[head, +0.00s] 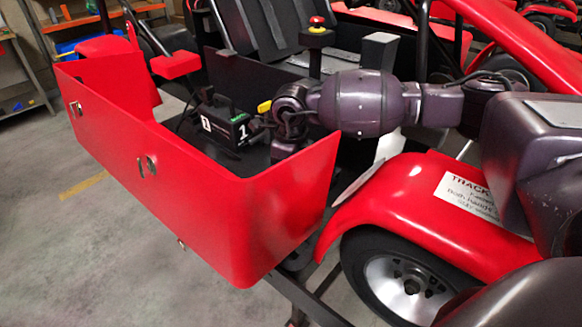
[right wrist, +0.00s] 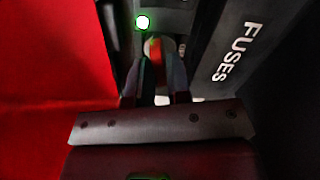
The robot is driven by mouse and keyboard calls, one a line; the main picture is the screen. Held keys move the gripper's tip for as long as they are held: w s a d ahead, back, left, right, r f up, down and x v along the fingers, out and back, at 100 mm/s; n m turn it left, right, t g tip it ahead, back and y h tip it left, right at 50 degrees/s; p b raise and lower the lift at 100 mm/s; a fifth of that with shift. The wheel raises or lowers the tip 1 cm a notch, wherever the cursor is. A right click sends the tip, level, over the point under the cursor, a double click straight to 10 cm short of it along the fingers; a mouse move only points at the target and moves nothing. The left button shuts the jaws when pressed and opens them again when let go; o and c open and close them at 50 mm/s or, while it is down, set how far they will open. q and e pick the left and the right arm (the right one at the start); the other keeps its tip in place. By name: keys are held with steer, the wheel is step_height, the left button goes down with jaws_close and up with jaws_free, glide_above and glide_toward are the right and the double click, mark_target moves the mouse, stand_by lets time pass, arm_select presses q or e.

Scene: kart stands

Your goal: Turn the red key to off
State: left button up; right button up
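The red key (right wrist: 155,47) is small and blurred in the right wrist view, on a dark panel just below a lit green lamp (right wrist: 142,22). My right gripper (right wrist: 156,66) has one finger on each side of the key, with a narrow gap between them. Whether the fingers touch the key cannot be told. In the head view my right arm reaches in from the right, and its hand (head: 287,120) is low inside the red kart body, beside a black box (head: 225,125) marked 1. The key is hidden there. My left gripper is not in view.
A red body panel (head: 200,205) walls the front and left of the work space. A dark face lettered FUSES (right wrist: 235,52) stands close right of the gripper. A red fender (head: 425,205) covers the wheel.

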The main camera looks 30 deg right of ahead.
jaws_close()
steer(key=shift+n, duration=0.3)
steer(key=shift+f+n+b, duration=0.15)
steer(key=shift+n+b, duration=0.15)
steer(key=shift+n, duration=0.6)
steer(key=n, duration=0.3)
steer(key=shift+b, duration=0.35)
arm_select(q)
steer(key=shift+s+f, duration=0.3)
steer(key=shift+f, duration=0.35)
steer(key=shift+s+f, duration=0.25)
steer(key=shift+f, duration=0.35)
arm_select(e)
steer(key=shift+n, duration=0.4)
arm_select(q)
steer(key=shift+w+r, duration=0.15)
